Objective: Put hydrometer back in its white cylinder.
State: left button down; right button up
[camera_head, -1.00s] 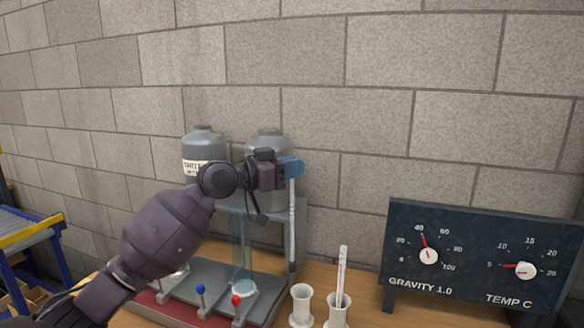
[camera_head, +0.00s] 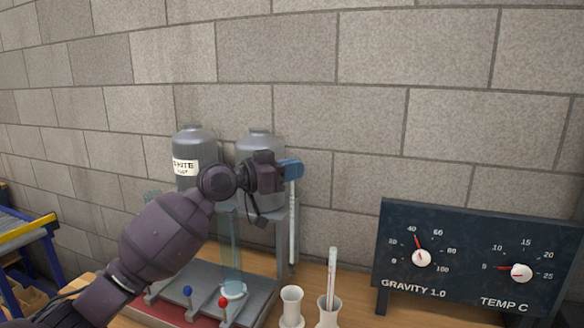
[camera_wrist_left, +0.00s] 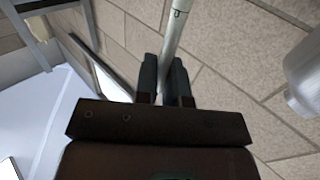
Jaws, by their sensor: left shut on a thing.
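The hydrometer, a thin pale rod (camera_head: 292,225), hangs about upright from my left gripper (camera_head: 291,172), whose blue-tipped jaws are shut on its upper part. In the left wrist view the hydrometer (camera_wrist_left: 176,28) runs between the two dark fingers (camera_wrist_left: 167,80). An empty-looking white cylinder (camera_head: 291,308) stands on the wooden bench, below the rod's lower end in the head view. The depth between them is hard to judge. A second white cylinder (camera_head: 328,314) beside it, to the right, holds a thermometer-like stick (camera_head: 332,270) with a red line. My right gripper is out of view.
A grey filling stand (camera_head: 205,285) with a clear tube (camera_head: 231,250) and blue and red knobs is left of the cylinders. Two grey tanks (camera_head: 258,146) stand behind my gripper. A dial board (camera_head: 470,255) stands at right. A block wall closes the back.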

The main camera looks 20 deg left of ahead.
pick_arm(q)
jog(key=shift+f+b, duration=0.6)
jog(key=shift+f, duration=0.85)
jog(key=shift+r, duration=0.1)
dwell(0.4)
dwell(0.5)
jog(key=shift+f+b, duration=0.55)
jog(key=shift+f, duration=0.4)
